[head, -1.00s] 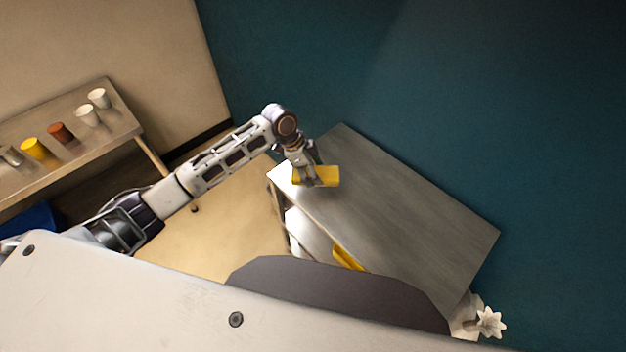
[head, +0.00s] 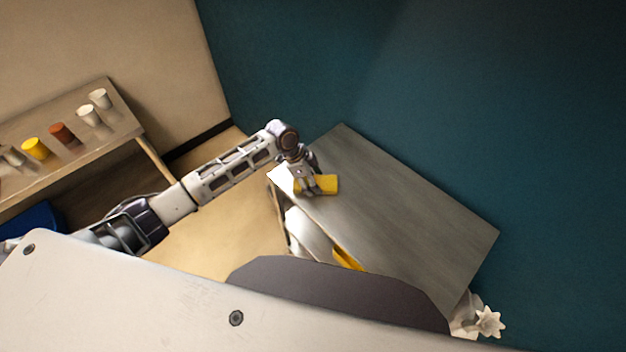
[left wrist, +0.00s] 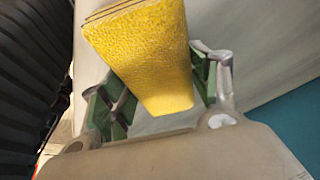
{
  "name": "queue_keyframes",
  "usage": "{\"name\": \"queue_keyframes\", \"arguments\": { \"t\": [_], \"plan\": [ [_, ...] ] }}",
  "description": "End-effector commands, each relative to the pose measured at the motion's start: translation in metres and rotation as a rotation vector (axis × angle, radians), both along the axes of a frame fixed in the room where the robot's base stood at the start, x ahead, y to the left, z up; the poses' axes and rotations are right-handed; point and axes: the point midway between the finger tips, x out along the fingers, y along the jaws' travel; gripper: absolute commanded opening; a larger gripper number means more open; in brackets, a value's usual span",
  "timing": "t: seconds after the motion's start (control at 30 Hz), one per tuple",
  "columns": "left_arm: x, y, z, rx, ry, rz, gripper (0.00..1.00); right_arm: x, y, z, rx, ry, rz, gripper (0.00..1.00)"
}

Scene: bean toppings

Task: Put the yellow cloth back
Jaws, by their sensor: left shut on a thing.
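The yellow cloth (head: 329,184) is a folded, thick pad at the left end of the grey table, in the head view. My left gripper (head: 313,188) is shut on it. In the left wrist view the yellow cloth (left wrist: 145,50) lies between the green-padded fingers of my left gripper (left wrist: 158,92), its folded layers showing at the top. The cloth is over or on the grey tabletop (head: 400,200); I cannot tell whether it touches it. My right gripper is not in view.
Another yellow thing (head: 347,259) shows at the table's near side, beside a white object (head: 305,232). A shelf (head: 110,130) at left holds white cups (head: 99,98), a brown cup (head: 61,133) and a yellow cup (head: 35,148). The tabletop right of the cloth is clear.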

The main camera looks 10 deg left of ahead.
Motion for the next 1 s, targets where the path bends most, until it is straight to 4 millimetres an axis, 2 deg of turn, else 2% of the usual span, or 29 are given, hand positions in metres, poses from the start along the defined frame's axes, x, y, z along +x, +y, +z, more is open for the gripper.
{"name": "queue_keyframes", "arguments": {
  "t": [0.4,0.43,0.6,1.0],
  "plan": [
    [0.0001,0.0002,-0.0032,0.000,0.000,0.000,0.30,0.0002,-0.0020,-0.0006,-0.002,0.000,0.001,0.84],
    [0.0001,0.0002,-0.0035,0.000,0.000,0.000,0.63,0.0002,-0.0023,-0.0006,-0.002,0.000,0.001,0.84],
    [0.0001,0.0001,-0.0031,0.000,0.000,0.000,0.83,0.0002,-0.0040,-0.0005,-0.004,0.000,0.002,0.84],
    [0.0001,0.0002,-0.0015,0.000,-0.001,-0.001,0.83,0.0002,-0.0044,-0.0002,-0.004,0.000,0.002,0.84]
  ]
}}
